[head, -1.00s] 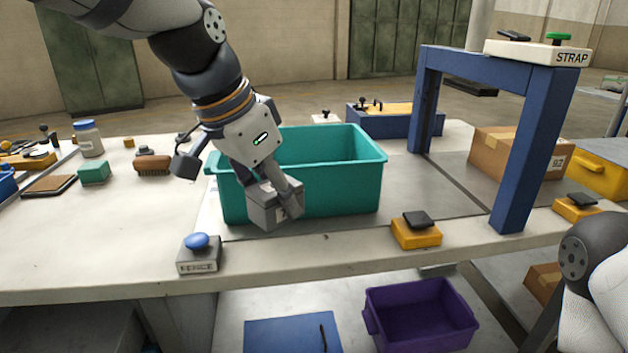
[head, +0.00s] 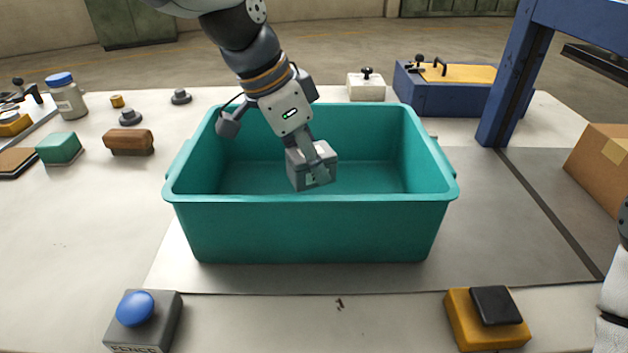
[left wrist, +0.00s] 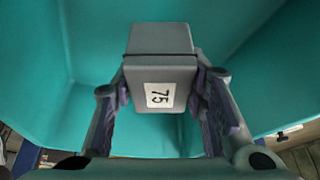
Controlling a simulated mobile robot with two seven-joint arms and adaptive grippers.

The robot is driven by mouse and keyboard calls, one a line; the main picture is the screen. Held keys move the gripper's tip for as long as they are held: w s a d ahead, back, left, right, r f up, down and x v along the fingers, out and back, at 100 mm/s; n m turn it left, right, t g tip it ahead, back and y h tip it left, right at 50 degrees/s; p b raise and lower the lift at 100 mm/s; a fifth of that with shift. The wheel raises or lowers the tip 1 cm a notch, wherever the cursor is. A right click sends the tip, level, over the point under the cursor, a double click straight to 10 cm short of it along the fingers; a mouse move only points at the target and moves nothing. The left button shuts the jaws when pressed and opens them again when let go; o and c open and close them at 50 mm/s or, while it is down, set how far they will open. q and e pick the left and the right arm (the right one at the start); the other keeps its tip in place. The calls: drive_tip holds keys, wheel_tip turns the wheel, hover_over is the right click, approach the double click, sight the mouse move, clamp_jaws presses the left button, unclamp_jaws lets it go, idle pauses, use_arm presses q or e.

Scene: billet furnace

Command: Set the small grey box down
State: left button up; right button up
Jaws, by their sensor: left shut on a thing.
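The small grey box (head: 298,172) is held by my left gripper (head: 312,160) over the inside of the teal bin (head: 310,230). It hangs tilted, in front of the bin's inner far wall in the head view. I cannot tell whether the box touches the bin's floor. My right gripper is out of view; only a bit of the right arm shows at the right edge.
A blue FENCE button (head: 135,309) and a yellow switch box (head: 486,318) stand at the table's front. A blue frame (head: 515,75) and a cardboard box (head: 602,165) are on the right. A brush (head: 129,142), a green block (head: 59,148) and a jar (head: 66,97) stand left.

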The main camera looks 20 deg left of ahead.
sight(311, 184)
use_arm(q)
drive_tip(key=shift+f, duration=2.4)
drive_tip(key=shift+f, duration=0.1)
drive_tip(key=o, duration=1.3)
drive_tip(key=shift+w, duration=0.1)
drive_tip(key=shift+o, duration=0.2)
drive_tip(key=v, duration=1.2)
